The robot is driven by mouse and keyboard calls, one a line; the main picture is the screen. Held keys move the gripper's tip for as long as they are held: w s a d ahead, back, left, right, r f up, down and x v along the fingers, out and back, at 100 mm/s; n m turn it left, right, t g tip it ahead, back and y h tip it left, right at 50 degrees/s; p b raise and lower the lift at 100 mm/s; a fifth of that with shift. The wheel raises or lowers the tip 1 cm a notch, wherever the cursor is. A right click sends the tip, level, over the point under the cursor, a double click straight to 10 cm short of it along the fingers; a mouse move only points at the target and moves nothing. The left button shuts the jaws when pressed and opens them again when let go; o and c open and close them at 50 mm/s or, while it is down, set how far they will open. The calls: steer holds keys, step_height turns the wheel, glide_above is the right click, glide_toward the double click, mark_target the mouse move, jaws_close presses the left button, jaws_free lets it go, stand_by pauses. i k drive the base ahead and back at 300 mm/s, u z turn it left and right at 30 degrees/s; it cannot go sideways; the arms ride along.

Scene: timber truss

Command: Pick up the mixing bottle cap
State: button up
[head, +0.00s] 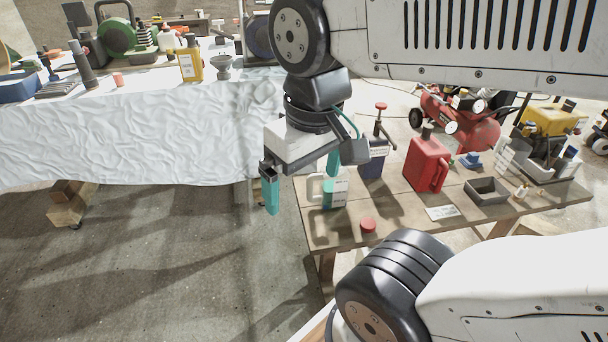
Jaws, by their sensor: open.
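A small round red cap (368,226), which looks like the mixing bottle cap, lies on the wooden table (410,208) near its front edge. A pale jug with a white label and teal contents (334,194) stands behind it and to its left; it may be the mixing bottle. My gripper (303,180) hangs at the table's left end, teal fingers spread wide and nothing between them. It is up and to the left of the red cap. One finger overlaps the jug's area in the picture; I cannot tell whether they touch.
A dark blue container (373,160), a red canister (427,162), a white card (442,212) and a grey tray (488,192) share the table. A white-covered bench (130,135) stands left, a red compressor (470,125) behind. The tabletop around the red cap is clear.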

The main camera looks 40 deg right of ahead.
mark_target(367, 225)
steer(key=z, duration=1.3)
